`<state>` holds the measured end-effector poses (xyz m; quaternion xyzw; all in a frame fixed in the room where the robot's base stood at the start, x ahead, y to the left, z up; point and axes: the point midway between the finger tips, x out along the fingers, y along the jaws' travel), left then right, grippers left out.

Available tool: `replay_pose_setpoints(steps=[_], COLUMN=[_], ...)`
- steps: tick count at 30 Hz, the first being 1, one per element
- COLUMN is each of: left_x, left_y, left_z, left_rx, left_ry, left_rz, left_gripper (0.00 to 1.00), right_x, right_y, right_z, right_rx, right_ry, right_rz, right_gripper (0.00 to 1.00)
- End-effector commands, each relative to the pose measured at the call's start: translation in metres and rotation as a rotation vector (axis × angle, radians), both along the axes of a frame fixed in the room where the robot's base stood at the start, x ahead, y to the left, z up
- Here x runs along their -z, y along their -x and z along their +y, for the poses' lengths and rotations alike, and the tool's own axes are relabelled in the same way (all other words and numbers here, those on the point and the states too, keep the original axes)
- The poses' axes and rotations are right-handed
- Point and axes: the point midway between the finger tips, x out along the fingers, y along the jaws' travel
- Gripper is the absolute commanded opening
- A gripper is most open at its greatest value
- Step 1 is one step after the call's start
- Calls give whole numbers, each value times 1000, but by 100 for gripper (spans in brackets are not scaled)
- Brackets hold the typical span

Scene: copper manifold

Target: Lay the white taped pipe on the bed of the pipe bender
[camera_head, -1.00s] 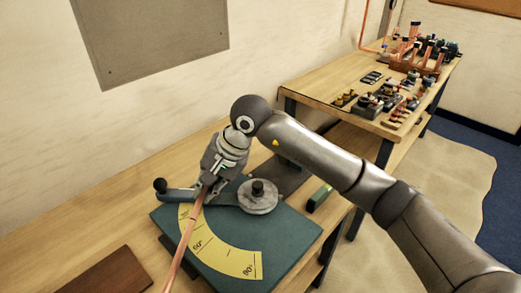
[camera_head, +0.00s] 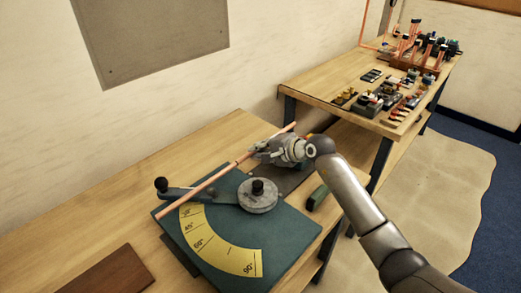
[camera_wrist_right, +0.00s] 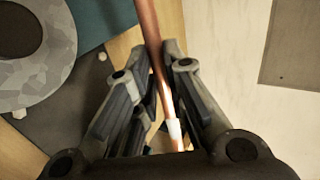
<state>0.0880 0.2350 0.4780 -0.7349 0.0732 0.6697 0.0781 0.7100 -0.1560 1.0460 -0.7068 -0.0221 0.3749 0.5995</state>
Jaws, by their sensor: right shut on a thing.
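The copper pipe (camera_head: 224,171) is held by my right gripper (camera_head: 256,151), which is shut on it near its far end. In the right wrist view the pipe (camera_wrist_right: 150,32) runs between the fingers (camera_wrist_right: 156,62), and a white tape band (camera_wrist_right: 174,128) shows on it close to the palm. My left gripper is out of view.
The bender's round grey former (camera_head: 258,197) with a black knob stands right of the pipe. A brown board (camera_head: 108,275) lies at the front left. A second table (camera_head: 335,85) behind holds fittings and a copper manifold. The wall is close on the left.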

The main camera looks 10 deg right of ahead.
Motion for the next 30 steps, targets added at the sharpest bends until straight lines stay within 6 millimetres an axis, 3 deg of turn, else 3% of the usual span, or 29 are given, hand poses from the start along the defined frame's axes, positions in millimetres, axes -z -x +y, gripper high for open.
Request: replay_pose_setpoints(steps=[8,30], left_x=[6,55], left_y=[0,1], left_z=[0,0], left_rx=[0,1], left_ry=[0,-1], left_rz=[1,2], left_gripper=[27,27], right_x=[12,88], right_y=[-1,0], right_z=[-1,-2], right_rx=[6,4], right_ry=[-6,-1], right_rz=[-3,-3], right_gripper=[0,0])
